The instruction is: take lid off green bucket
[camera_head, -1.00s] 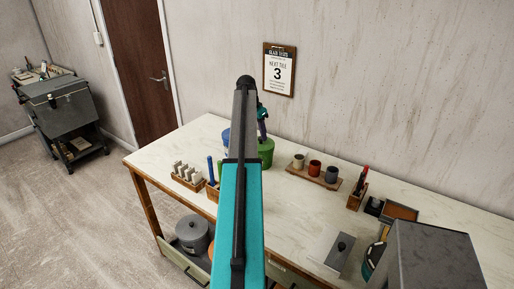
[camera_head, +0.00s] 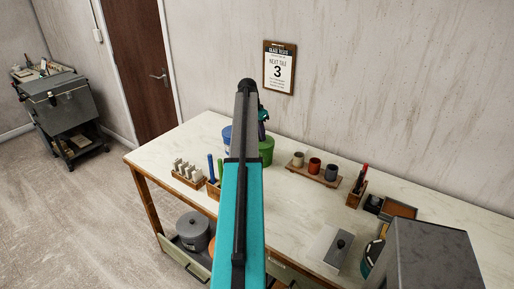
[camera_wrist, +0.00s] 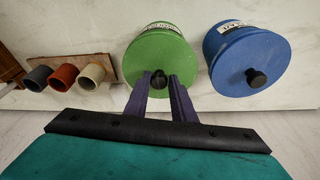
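The green bucket (camera_head: 267,151) stands on the workbench near the wall, partly hidden behind my arm in the head view. In the wrist view its green lid (camera_wrist: 160,60) is on, with a dark round knob (camera_wrist: 158,79) on it. My gripper (camera_wrist: 160,80) is at the lid, its two purple fingers apart with one tip on each side of the knob. Small gaps seem to show between the tips and the knob. In the head view my gripper (camera_head: 262,131) is mostly hidden behind the arm.
A blue bucket (camera_wrist: 245,55) with its own knobbed lid stands close beside the green one. A wooden tray (camera_head: 313,175) with three cups is on the other side. A rack of pale pieces (camera_head: 188,173) is nearer the front. The middle of the workbench (camera_head: 290,210) is clear.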

